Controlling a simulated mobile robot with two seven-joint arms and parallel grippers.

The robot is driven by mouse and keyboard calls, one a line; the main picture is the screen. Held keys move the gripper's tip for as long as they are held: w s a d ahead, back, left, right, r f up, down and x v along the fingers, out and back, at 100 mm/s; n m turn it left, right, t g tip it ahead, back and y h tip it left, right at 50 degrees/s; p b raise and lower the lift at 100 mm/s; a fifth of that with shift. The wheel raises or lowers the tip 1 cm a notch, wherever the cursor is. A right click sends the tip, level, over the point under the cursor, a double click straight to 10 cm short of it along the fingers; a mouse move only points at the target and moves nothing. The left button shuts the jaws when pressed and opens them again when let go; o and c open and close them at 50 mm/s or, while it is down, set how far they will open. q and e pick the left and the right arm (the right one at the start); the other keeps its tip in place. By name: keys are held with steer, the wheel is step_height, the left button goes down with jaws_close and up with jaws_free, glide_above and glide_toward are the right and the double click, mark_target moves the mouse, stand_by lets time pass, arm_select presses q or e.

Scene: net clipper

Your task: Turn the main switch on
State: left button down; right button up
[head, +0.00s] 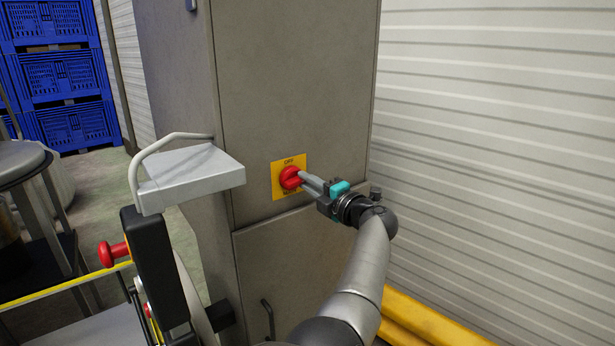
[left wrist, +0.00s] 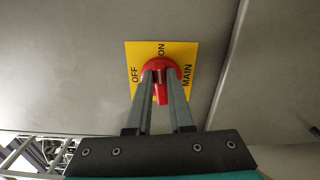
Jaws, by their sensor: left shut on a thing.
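The main switch (head: 290,178) is a red rotary knob on a yellow plate (head: 281,191) on the front of a grey cabinet. The left wrist view shows the red knob (left wrist: 161,93) close up, with OFF, ON and MAIN printed on the yellow plate (left wrist: 205,58). My left gripper (head: 302,178) is at the knob, its two grey fingers shut on the knob's handle, one on each side. In the left wrist view the fingers (left wrist: 160,80) partly cover the knob, and which mark it points to is hard to tell. My right gripper is not in view.
The grey cabinet (head: 290,80) stands before a white slatted wall (head: 500,120). A grey box with a bent bar (head: 190,178) and a black post with a red button (head: 113,253) stand at left. Blue crates (head: 65,75) are stacked behind. A yellow rail (head: 430,325) runs low at right.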

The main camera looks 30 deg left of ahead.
arm_select(q)
steer(key=shift+f+m, duration=0.1)
steer(key=shift+m, duration=0.5)
steer(key=shift+p, duration=0.3)
steer(key=c, duration=0.8)
jaws_free()
steer(key=shift+d, duration=0.15)
